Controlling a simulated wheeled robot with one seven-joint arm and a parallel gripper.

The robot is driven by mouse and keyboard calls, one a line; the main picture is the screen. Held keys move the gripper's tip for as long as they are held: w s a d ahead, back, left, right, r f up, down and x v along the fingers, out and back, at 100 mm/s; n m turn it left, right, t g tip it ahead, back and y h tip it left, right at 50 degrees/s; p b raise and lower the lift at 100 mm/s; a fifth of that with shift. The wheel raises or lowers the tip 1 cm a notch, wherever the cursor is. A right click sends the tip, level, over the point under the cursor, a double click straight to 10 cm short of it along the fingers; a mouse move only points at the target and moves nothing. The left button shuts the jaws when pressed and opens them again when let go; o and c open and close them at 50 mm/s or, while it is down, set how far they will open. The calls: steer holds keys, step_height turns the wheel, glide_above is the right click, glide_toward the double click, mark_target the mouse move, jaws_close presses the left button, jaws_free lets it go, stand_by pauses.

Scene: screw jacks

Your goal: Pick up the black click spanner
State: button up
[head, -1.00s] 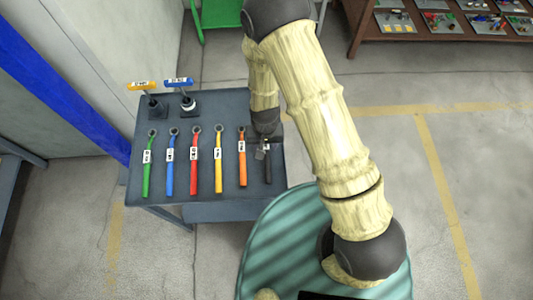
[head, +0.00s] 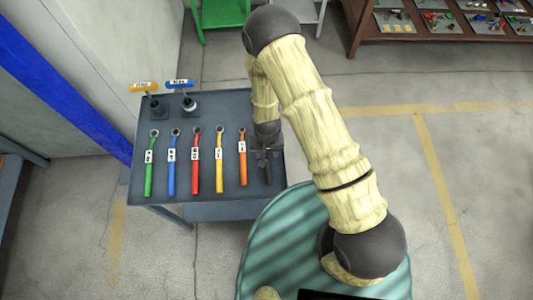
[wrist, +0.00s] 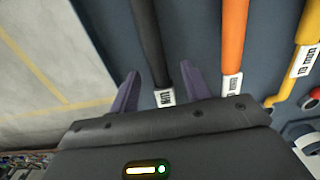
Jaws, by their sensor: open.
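The black click spanner (head: 267,172) lies at the right end of a row of coloured spanners on the grey-blue table; its upper part is hidden by my gripper in the head view. In the wrist view the black spanner (wrist: 148,40) runs down between the two purple fingers, with its white label near the fingertips. My gripper (wrist: 157,88) is open, one finger on each side of the spanner, with nothing held. It shows in the head view (head: 266,150) over the spanner's upper half. I cannot tell how high the fingers are above the table.
The orange spanner (head: 243,160) lies close to the left of the black one. Yellow, red, blue and green spanners lie further left. Two T-handled tools, yellow (head: 145,87) and blue (head: 180,84), stand at the table's back left. The table's right edge is close by.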

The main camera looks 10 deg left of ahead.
stand_by(0.5)
jaws_close()
steer(key=shift+r, duration=0.1)
step_height(320, 180, up, 10)
steer(key=b, duration=0.1)
steer(key=shift+b, duration=0.3)
stand_by(0.3)
stand_by(0.4)
